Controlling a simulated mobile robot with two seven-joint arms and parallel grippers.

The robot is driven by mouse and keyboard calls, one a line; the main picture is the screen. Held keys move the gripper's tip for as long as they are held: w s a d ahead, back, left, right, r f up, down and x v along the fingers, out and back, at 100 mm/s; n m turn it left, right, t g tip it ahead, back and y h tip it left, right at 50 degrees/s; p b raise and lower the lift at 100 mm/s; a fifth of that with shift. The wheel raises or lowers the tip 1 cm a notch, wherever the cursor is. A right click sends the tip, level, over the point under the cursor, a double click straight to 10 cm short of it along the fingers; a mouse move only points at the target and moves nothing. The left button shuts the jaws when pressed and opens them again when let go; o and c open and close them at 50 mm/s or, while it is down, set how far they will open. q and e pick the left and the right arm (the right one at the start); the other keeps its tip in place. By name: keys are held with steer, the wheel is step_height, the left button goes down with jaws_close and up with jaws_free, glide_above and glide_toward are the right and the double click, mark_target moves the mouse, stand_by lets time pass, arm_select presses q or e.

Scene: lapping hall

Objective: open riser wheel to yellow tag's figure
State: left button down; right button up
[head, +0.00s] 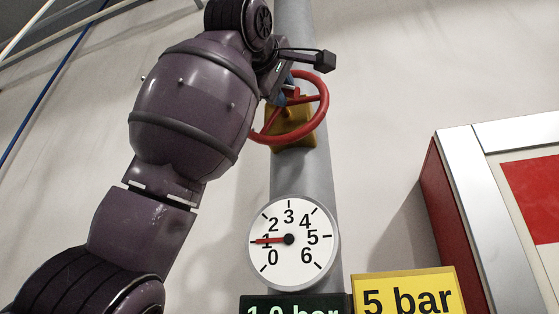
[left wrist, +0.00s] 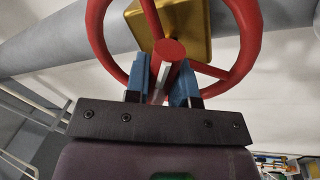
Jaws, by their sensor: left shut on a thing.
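The red riser wheel (head: 322,105) sits on a yellow valve body (head: 290,132) on a grey pipe. My left gripper (head: 286,90) reaches it from the upper left, partly hidden by my wrist. In the left wrist view, the gripper's blue fingers (left wrist: 166,85) are shut on a spoke of the wheel (left wrist: 243,45), near its red hub. Below the wheel, a round white gauge (head: 290,262) runs from 0 to 6; its red needle points left, at about 1. The yellow tag (head: 408,293) reads "5 bar". My right gripper is not in view.
A dark green tag (head: 294,303), cut off by the bottom edge, seems to read 1.0 bar. A red and silver cabinet (head: 462,215) stands at the right. The wall between wheel and cabinet is bare.

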arm_select(q)
steer(key=shift+m, duration=0.4)
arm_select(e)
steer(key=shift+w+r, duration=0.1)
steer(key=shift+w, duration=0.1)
arm_select(q)
steer(key=shift+f+m, duration=0.1)
steer(key=shift+m, duration=0.2)
steer(key=m+g+h, duration=0.1)
steer(key=m, duration=0.2)
steer(key=shift+a+f, duration=0.1)
steer(key=m, duration=0.3)
steer(key=shift+w+a+h, duration=0.1)
steer(key=shift+h, duration=0.2)
steer(key=shift+m+g, duration=0.4)
steer(key=shift+m, duration=0.2)
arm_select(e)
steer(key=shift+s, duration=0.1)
arm_select(q)
steer(key=shift+f, duration=0.1)
steer(key=c, duration=1)
jaws_free()
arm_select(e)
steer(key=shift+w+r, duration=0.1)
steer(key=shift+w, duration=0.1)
arm_select(q)
steer(key=shift+o, duration=0.2)
